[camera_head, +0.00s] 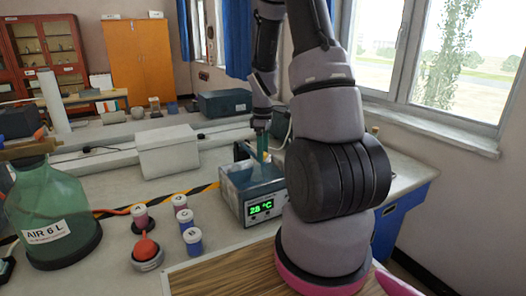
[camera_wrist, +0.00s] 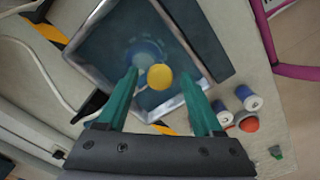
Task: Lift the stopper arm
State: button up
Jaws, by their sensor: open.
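My gripper (camera_head: 262,147) points down over the water bath (camera_head: 230,205), its green fingers in or just above the opening. In the wrist view my gripper (camera_wrist: 165,95) is open, its fingers apart. A round yellow knob (camera_wrist: 160,76) shows between and beyond the fingertips; I cannot tell whether they touch it. A blurred blue round shape (camera_wrist: 145,52) lies below in the bath. The bath's display reads 28 °C. A wooden bar (camera_head: 18,150) sits at the top of the green "AIR 6 L" bottle (camera_head: 50,205), at the left. I cannot tell which part is the stopper arm.
Several small capped jars (camera_head: 192,241) and a red rubber bulb (camera_head: 146,247) stand left of the bath. A white box (camera_head: 168,150) is behind it. A wooden board (camera_head: 215,277) lies at the front. A window is at the right.

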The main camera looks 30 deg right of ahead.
grip_shut()
dwell(1.4)
